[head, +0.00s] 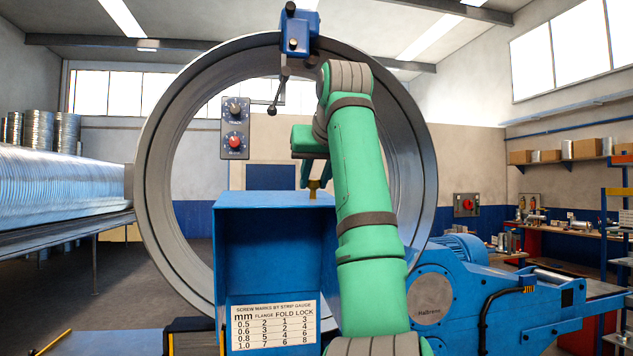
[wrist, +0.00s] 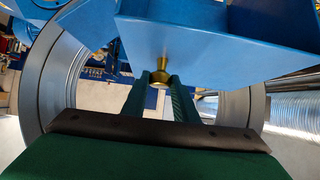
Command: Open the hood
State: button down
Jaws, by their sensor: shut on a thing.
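The blue hood (head: 268,245) stands in front of the big grey ring in the head view, with its flat top (head: 262,199) facing up. I cannot tell whether it is fully closed. A small brass knob (head: 314,189) sticks up from the hood's top near the back right. My gripper (head: 313,172) reaches down to it from above. In the wrist view the hood (wrist: 215,50) fills the upper right, and the two fingers of my gripper (wrist: 160,85) are shut on the knob (wrist: 160,76), one on each side. My green arm hides the hood's right part.
The large grey ring (head: 160,170) rises around and behind the hood. A blue clamp block with a lever (head: 294,35) sits on its top. A control box (head: 235,128) hangs inside the ring. A blue motor (head: 450,255) stands at right, a silver spiral duct (head: 60,190) at left.

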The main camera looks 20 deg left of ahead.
jog(key=shift+w, duration=0.1)
jog(key=shift+a, duration=0.2)
jog(key=c, duration=1.4)
grip_release()
jog(key=shift+c, duration=0.2)
jog(key=shift+d, duration=0.25)
jog(key=shift+s+r, duration=0.3)
jog(key=shift+s, duration=0.25)
jog(key=v, duration=1)
jog(key=shift+d, duration=0.2)
jog(key=shift+w+f, duration=0.15)
jog(key=shift+w, duration=0.05)
